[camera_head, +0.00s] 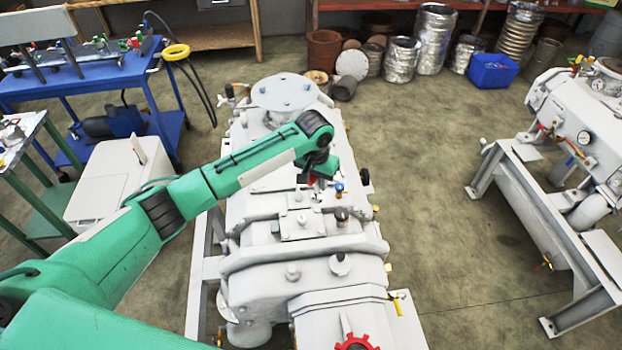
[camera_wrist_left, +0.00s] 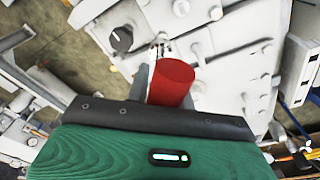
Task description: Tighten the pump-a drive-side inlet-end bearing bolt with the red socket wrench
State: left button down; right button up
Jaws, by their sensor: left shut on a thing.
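A large pale grey pump (camera_head: 315,255) stands in the middle of the head view, with bolts and fittings on top. My left arm reaches over it from the left, and my left gripper (camera_head: 322,172) is low over its upper middle. In the left wrist view my left gripper (camera_wrist_left: 163,88) is shut on the red handle of the socket wrench (camera_wrist_left: 174,82). In the head view only a small red bit of the wrench (camera_head: 312,179) shows beneath the gripper. The wrench's working end points at the pump surface. I cannot tell whether it sits on a bolt. My right gripper is out of view.
A blue-topped valve (camera_head: 339,188) and a black knob (camera_head: 365,177) stick up close to the gripper. A second pump on a frame (camera_head: 575,135) stands at the right. A blue cart (camera_head: 95,72) and a white box (camera_head: 122,185) are at the left. The floor between the pumps is clear.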

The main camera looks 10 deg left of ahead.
aim_at(318, 192)
pick_arm(q)
jog(key=shift+w+f+m, duration=0.2)
jog(key=shift+w+m, duration=0.1)
jog(key=shift+w, duration=0.1)
jog(key=shift+w+a+f, duration=0.1)
jog(key=shift+w, duration=0.1)
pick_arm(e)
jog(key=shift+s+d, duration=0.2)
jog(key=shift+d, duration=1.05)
